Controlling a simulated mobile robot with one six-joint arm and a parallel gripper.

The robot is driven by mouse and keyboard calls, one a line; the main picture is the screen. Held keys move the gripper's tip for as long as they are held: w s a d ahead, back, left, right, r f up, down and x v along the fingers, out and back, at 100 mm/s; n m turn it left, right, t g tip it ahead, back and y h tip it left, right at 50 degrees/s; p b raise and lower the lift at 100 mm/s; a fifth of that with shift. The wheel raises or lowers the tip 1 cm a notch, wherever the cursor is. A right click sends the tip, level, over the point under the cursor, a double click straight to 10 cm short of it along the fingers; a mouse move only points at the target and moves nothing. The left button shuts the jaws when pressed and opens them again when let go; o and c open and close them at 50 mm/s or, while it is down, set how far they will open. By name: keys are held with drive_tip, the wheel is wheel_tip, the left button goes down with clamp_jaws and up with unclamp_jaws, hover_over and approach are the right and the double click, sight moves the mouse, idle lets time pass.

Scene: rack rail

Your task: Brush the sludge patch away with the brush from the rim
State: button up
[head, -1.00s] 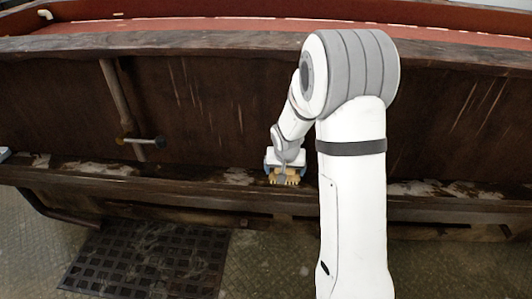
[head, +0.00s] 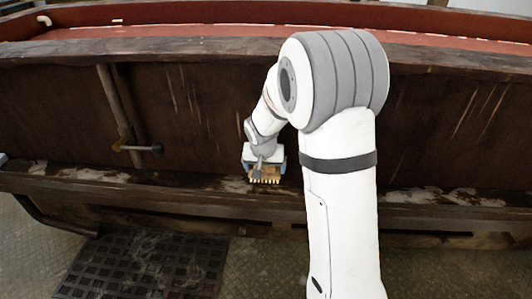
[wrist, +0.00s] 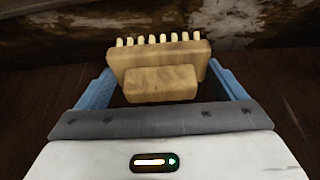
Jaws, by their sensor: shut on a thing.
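My gripper (head: 264,164) is shut on a wooden brush (head: 265,176), low in front of the ledge along the dark panel. In the wrist view the brush (wrist: 158,62) sits between the blue fingers, its pale bristle tufts pointing away from me toward the ledge. I cannot tell which is the sludge patch, nor whether the bristles touch the ledge.
The long brown ledge (head: 200,197) runs across the view below the dark panel. A pipe with a valve handle (head: 138,147) stands at the left. The red-lined rim (head: 200,38) is above. A dark grate (head: 150,262) lies on the floor.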

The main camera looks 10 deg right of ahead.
drive_tip(key=shift+r+p, duration=1.3)
drive_tip(key=shift+r, duration=0.95)
